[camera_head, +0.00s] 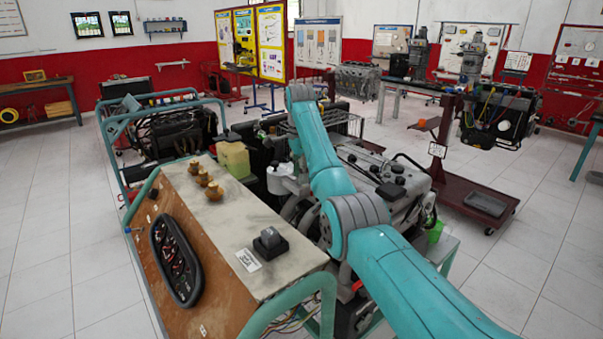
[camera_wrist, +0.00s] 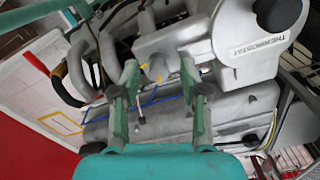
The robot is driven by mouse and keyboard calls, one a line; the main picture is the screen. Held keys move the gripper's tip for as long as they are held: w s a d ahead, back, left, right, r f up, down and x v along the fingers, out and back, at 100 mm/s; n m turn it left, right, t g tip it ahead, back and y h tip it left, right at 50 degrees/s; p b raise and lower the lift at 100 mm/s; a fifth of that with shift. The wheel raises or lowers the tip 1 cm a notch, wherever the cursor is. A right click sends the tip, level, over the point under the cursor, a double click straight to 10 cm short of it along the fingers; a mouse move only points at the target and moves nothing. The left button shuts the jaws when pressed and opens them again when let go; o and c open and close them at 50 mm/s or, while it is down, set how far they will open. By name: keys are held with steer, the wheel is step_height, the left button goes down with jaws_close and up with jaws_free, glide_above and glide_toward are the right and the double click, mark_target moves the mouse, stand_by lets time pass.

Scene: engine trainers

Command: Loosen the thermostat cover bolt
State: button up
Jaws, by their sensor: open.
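The grey thermostat cover (camera_wrist: 245,50), with a THERMOSTAT label (camera_wrist: 264,43) and a round black knob or cap, is at the upper right of the wrist view. My gripper (camera_wrist: 158,70) is open, its two green fingers pointing at the engine. In the head view my teal arm reaches over the engine (camera_head: 385,185); my fingers and the cover bolt cannot be made out there.
Grey pipes (camera_wrist: 85,60) and a blue line (camera_wrist: 152,100) lie close around my fingers. A wooden-fronted console (camera_head: 200,260) with gauges stands left of my arm. A maroon engine stand (camera_head: 475,195) is at the right. Tiled floor is clear at far left and lower right.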

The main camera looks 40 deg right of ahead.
jaws_close()
